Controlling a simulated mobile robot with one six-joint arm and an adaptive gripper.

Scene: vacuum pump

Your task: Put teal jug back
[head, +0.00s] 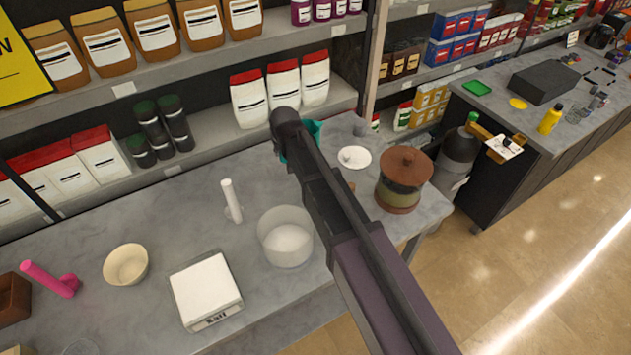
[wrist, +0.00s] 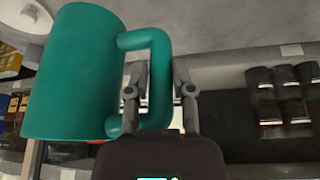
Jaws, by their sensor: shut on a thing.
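The teal jug (head: 316,128) shows in the head view as small patches near the back of the grey counter, mostly hidden behind my arm. In the wrist view the teal jug (wrist: 75,75) fills the left side, with its handle towards the middle. My gripper (wrist: 159,88) is shut on the handle, one finger on each side of its outer bar. In the head view the fingers are hidden by my arm. I cannot tell from these views whether the jug touches the counter.
The counter (head: 180,215) holds a clear bowl (head: 286,238), a white scale (head: 205,290), a cream bowl (head: 127,264), a white upright object (head: 232,200), a white dish (head: 354,158) and a brown-lidded pot (head: 403,180). Shelves with dark jars (head: 160,130) and red-topped white packets (head: 282,90) stand behind.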

